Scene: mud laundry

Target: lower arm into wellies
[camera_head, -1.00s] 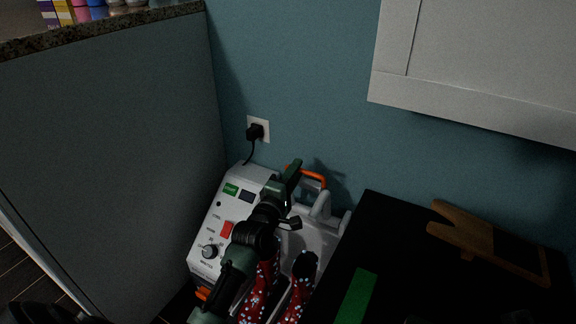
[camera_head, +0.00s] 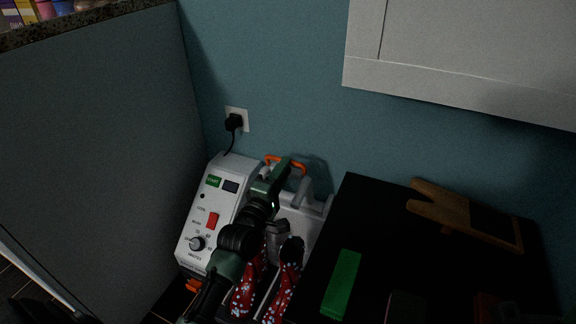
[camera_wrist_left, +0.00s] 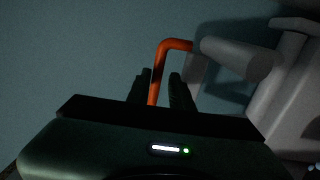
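The red wellies (camera_head: 282,292) with pale dots stand upright at the foot of a white machine (camera_head: 207,226). My left arm partly covers the wellies and machine. The machine has grey tubes (camera_head: 312,209) and an orange handle (camera_head: 270,158) at its top. My left gripper (camera_head: 284,165) is at this handle. In the left wrist view, the orange handle (camera_wrist_left: 158,70) shows between the fingers of my left gripper (camera_wrist_left: 160,92), with a gap by the right finger. A grey tube (camera_wrist_left: 237,58) lies just right of it. My right gripper is not in view.
A black tabletop (camera_head: 385,225) stands to the right, with a green block (camera_head: 342,284) and a wooden board (camera_head: 440,208) on it. A grey counter side (camera_head: 95,150) rises at left. A plug (camera_head: 234,121) sits in the wall socket behind.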

